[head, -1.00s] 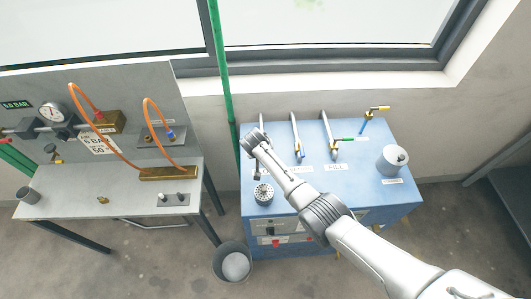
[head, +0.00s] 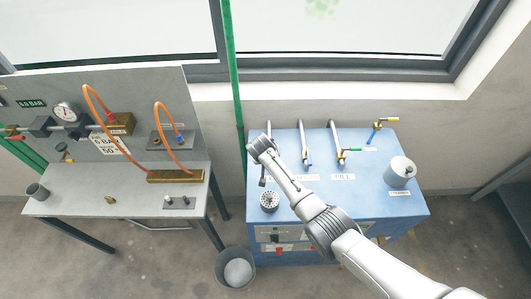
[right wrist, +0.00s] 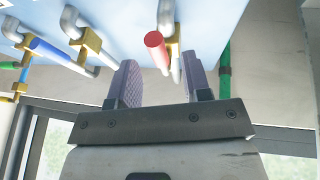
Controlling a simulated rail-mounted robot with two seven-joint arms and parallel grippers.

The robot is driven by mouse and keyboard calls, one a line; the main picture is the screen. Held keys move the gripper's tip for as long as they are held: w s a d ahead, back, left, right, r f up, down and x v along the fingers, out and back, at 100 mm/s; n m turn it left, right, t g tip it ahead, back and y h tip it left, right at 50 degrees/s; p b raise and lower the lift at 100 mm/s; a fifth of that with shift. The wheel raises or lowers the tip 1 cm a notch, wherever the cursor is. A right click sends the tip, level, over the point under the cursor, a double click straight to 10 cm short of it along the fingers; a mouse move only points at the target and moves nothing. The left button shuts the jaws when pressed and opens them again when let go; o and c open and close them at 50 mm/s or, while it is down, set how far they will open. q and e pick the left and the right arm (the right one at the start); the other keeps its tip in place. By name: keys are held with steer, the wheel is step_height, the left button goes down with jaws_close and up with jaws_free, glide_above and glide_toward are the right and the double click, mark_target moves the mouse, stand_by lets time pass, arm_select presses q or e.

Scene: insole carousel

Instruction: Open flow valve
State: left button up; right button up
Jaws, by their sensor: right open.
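On the blue bench (head: 335,200) stand several bent grey taps with coloured levers. The red-handled valve (right wrist: 156,48) is at the leftmost tap in the head view, where my right gripper (head: 262,146) mostly hides it. In the right wrist view my right gripper (right wrist: 161,65) is open, with the red handle and its grey pipe between or just beyond the fingertips. I cannot tell whether they touch. A blue-handled tap (head: 307,158) and a green-handled tap (head: 350,150) stand to the right. I cannot read which one is labelled flow. My left gripper is out of view.
A perforated grey cylinder (head: 269,202) and a grey canister (head: 401,172) stand on the bench. A yellow-topped blue tap (head: 376,132) is at the back right. A grey table (head: 130,190) with orange hoses is left. A bin (head: 236,268) stands on the floor between.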

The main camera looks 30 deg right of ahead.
steer(key=v, duration=1.2)
steer(key=shift+s, duration=0.1)
